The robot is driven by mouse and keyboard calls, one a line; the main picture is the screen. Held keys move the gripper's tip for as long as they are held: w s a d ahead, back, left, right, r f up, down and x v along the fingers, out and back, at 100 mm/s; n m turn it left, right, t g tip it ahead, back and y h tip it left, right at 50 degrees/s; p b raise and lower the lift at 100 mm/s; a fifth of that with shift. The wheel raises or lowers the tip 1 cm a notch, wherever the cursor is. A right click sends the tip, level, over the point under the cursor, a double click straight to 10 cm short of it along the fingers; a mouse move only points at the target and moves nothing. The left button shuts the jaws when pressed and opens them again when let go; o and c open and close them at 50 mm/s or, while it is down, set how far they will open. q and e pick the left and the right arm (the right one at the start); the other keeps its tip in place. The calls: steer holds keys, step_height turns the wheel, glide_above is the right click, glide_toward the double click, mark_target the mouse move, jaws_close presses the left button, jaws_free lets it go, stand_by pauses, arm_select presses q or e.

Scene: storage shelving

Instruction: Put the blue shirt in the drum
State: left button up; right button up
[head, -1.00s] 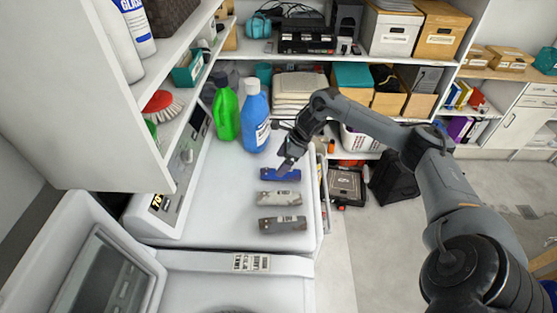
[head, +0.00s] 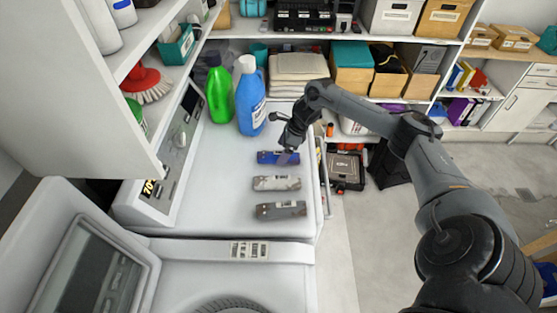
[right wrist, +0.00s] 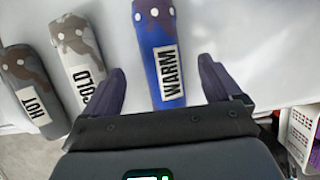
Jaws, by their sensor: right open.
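The blue shirt (head: 268,157) looks like a rolled blue bundle with a label, lying on the white machine top. In the right wrist view the blue shirt (right wrist: 160,50) shows its label "WARM". My right gripper (head: 287,155) is over the right part of it. In the right wrist view the open fingers of my right gripper (right wrist: 162,70) stand on either side of the blue bundle, with gaps to it. A round dark opening, apparently the drum (head: 232,306), shows partly at the bottom edge of the head view. My left gripper is not in view.
Two grey bundles lie in front of the blue one: a lighter one (head: 276,183) marked "COLD" and a darker one (head: 280,210) marked "HOT". A green bottle (head: 219,95) and a blue bottle (head: 250,100) stand behind. A shelf unit (head: 120,130) overhangs the left.

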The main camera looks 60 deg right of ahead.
steer(key=x, duration=0.1)
steer(key=b+x, duration=0.1)
steer(key=shift+s+f, duration=0.1)
steer(key=shift+f, duration=0.35)
steer(key=shift+w+a+f, duration=0.1)
steer(key=shift+w+f, duration=0.1)
steer(key=shift+f, duration=0.1)
steer(key=shift+r, duration=0.1)
steer(key=c, duration=1.2)
steer(key=shift+c, duration=0.2)
